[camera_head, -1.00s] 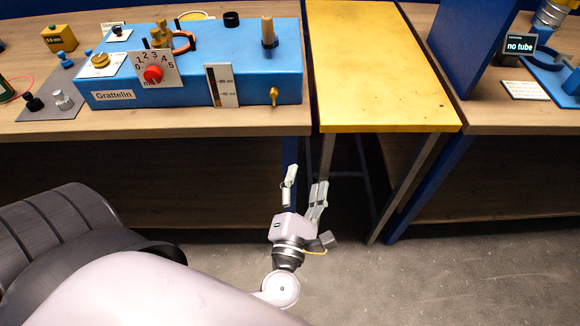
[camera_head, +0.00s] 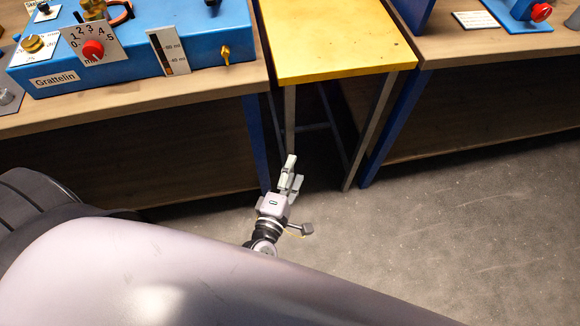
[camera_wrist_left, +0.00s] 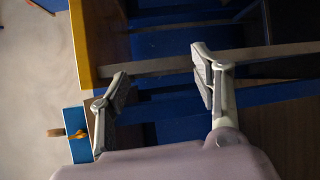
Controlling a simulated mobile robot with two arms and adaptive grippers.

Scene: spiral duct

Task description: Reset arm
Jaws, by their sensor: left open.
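My left gripper (camera_head: 289,175) is in the head view, below the front edge of the yellow table and above the grey floor. In the left wrist view its two fingers (camera_wrist_left: 158,88) stand apart with nothing between them. It touches nothing that I can see. My left arm crosses the lower part of the head view. My right gripper is in neither view.
A blue Grattelin device (camera_head: 130,45) with a red knob stands on the left wooden bench (camera_head: 140,97). The yellow table (camera_head: 335,45) stands between it and the right bench (camera_head: 490,45). Open grey floor (camera_head: 450,230) lies at the lower right.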

